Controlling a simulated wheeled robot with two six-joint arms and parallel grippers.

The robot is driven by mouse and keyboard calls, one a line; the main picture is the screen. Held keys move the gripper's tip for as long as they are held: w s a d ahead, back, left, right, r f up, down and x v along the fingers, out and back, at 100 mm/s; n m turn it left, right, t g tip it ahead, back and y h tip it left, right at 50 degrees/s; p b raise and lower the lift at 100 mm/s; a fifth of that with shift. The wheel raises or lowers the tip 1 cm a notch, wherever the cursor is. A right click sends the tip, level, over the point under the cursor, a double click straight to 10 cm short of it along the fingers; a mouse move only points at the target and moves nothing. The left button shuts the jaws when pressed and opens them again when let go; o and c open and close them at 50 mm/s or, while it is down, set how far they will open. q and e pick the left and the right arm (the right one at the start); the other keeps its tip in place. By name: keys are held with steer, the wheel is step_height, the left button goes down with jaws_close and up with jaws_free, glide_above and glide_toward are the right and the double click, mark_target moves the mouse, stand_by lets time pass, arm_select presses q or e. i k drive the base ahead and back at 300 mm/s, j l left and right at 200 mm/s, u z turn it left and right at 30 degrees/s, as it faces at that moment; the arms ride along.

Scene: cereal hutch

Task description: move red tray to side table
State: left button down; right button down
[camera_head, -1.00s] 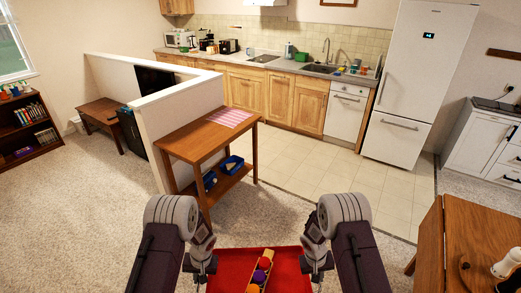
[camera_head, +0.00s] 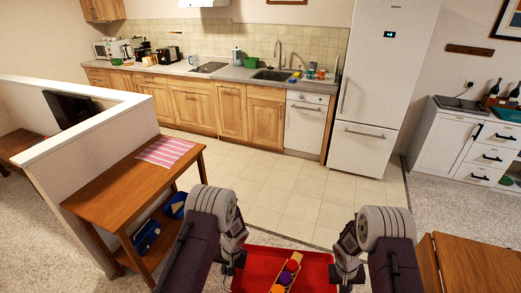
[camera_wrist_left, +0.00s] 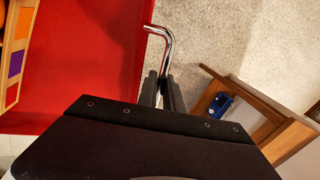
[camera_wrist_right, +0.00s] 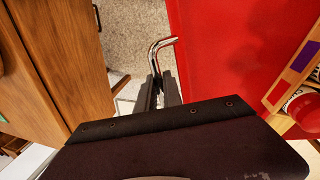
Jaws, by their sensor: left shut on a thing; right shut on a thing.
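The red tray (camera_head: 255,262) is at the bottom centre of the head view, held in front of me above the floor. My left gripper (camera_head: 230,266) is shut on the tray's bent metal handle, seen in the left wrist view (camera_wrist_left: 162,38). My right gripper (camera_head: 346,272) is shut on the opposite handle, seen in the right wrist view (camera_wrist_right: 158,47). A small wooden table (camera_head: 120,195) with a lower shelf stands at the left. The tray's near edge is cut off.
A pink striped cloth (camera_head: 166,151) lies on the small table's far end; blue bins (camera_head: 146,236) sit on its shelf. A white half wall (camera_head: 95,135) stands behind it. Another wooden table (camera_head: 470,265) is close at the right. Open tiled floor (camera_head: 280,195) lies ahead.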

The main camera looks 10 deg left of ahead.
mark_target(122, 187)
steer(key=i+u, duration=0.2)
steer(key=i, duration=0.65)
steer(key=i+u, duration=0.25)
steer(key=i, duration=0.65)
steer(key=i+u, duration=0.1)
steer(key=u, duration=0.25)
steer(key=i+l+u, duration=0.1)
steer(key=u, duration=1.65)
steer(key=i, duration=1.55)
